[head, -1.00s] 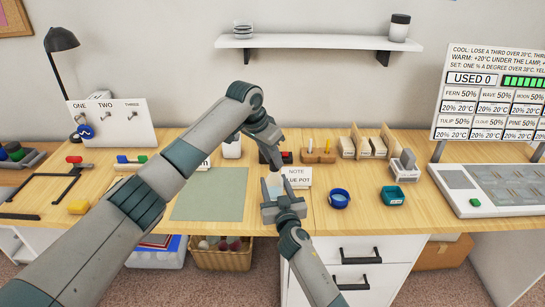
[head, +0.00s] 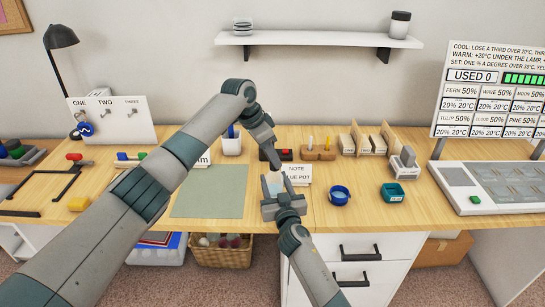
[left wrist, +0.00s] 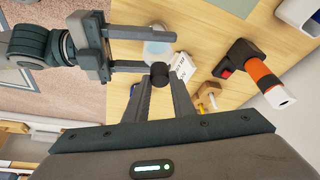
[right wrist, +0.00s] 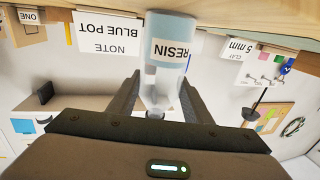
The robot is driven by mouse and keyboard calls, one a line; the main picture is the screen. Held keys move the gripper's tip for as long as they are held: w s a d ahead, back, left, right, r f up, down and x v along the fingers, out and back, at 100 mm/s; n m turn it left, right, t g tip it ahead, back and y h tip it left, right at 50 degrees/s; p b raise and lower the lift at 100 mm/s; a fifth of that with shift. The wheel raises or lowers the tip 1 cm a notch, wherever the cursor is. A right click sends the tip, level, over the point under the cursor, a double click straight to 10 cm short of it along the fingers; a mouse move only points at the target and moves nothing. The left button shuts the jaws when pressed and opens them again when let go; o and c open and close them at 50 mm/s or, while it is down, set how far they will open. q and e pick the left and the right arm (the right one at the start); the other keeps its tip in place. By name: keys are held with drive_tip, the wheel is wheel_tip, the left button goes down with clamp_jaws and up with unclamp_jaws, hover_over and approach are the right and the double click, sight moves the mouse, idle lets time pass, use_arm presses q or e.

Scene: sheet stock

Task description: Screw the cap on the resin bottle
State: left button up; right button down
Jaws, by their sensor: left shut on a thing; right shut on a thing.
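The resin bottle (right wrist: 172,55) is pale, clear and blue with a RESIN label, between the fingers of my right gripper (right wrist: 158,95). In the head view, my right gripper (head: 280,190) is shut on it at the table's front edge. My left gripper (head: 278,166) comes down from above, just over the bottle. In the left wrist view, my left gripper (left wrist: 160,85) is shut on the black cap (left wrist: 159,72). The bottle (left wrist: 156,48) shows there beyond the cap. I cannot tell whether cap and bottle neck touch. In the head view the cap is too small to make out.
A NOTE BLUE POT card (head: 297,174) stands right behind the bottle. A blue pot (head: 339,197) and a teal container (head: 392,193) are to the right. A grey-green mat (head: 208,194) lies left. A dark tool with an orange handle (left wrist: 262,75) lies behind.

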use_arm(q)
drive_tip(key=m+g, duration=0.1)
drive_tip(key=m, duration=0.2)
drive_tip(key=shift+w+h, duration=0.1)
drive_tip(key=shift+h, duration=0.2)
drive_tip(key=o, duration=1)
drive_tip(key=shift+a, duration=0.1)
drive_tip(key=shift+r, duration=2.25)
drive_tip(key=o, duration=0.6)
drive_tip(key=shift+c, duration=0.2)
